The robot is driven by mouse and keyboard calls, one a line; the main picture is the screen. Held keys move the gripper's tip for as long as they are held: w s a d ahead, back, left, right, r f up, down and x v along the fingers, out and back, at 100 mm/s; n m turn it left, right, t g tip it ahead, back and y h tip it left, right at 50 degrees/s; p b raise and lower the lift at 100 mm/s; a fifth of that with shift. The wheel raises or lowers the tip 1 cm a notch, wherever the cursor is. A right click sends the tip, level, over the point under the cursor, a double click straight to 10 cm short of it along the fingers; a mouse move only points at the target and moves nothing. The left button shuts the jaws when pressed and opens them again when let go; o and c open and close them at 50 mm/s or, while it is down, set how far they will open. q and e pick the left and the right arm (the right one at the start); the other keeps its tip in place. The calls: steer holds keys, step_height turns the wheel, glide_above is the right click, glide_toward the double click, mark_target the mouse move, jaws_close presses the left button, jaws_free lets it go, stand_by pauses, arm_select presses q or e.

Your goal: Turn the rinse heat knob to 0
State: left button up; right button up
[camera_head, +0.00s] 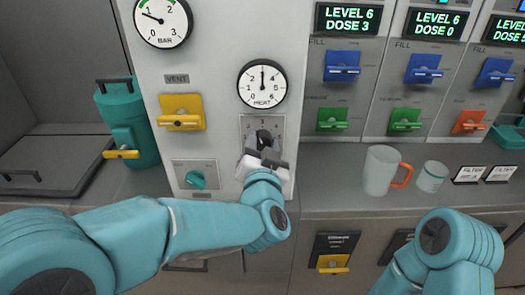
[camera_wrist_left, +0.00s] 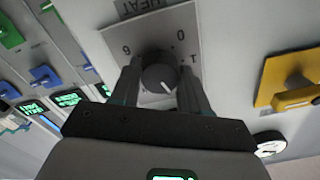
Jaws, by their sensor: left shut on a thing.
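The dark round rinse heat knob (camera_head: 264,138) sits on a grey plate below the heat gauge (camera_head: 262,84). The gauge needle points straight up, near 3. In the left wrist view the knob (camera_wrist_left: 159,74) is between the two fingers of my left gripper (camera_wrist_left: 161,88), which is shut on it. A short white line marks the knob's lower side there; 6, 0 and 1 show on the dial plate (camera_wrist_left: 120,38). In the head view the left gripper (camera_head: 263,156) hides the knob's lower part. My right gripper is out of view; part of its arm shows at lower right.
A yellow vent lever (camera_head: 181,117) and a teal knob (camera_head: 197,179) are left of the plate. A glass mug with an orange handle (camera_head: 381,170) and a cup (camera_head: 432,177) stand on the counter at right. Blue and green levers line the panels above.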

arm_select(q)
steer(key=n+b, duration=0.3)
steer(key=n, duration=0.2)
steer(key=shift+f+n+b, duration=0.15)
steer(key=shift+n+b, duration=0.15)
steer(key=n+b, duration=0.4)
steer(key=n, duration=0.2)
steer(key=n+b, duration=0.4)
steer(key=n, duration=0.2)
steer(key=shift+n, duration=0.3)
steer(key=n+b, duration=0.2)
steer(key=n, duration=0.1)
steer(key=shift+n, duration=0.3)
steer(key=shift+r+n+b, duration=0.2)
steer(key=shift+n+b, duration=0.1)
steer(key=shift+n, duration=0.4)
steer(key=o, duration=1.1)
steer(key=shift+w, duration=0.1)
steer(key=shift+c, duration=0.2)
steer(key=shift+f, duration=0.1)
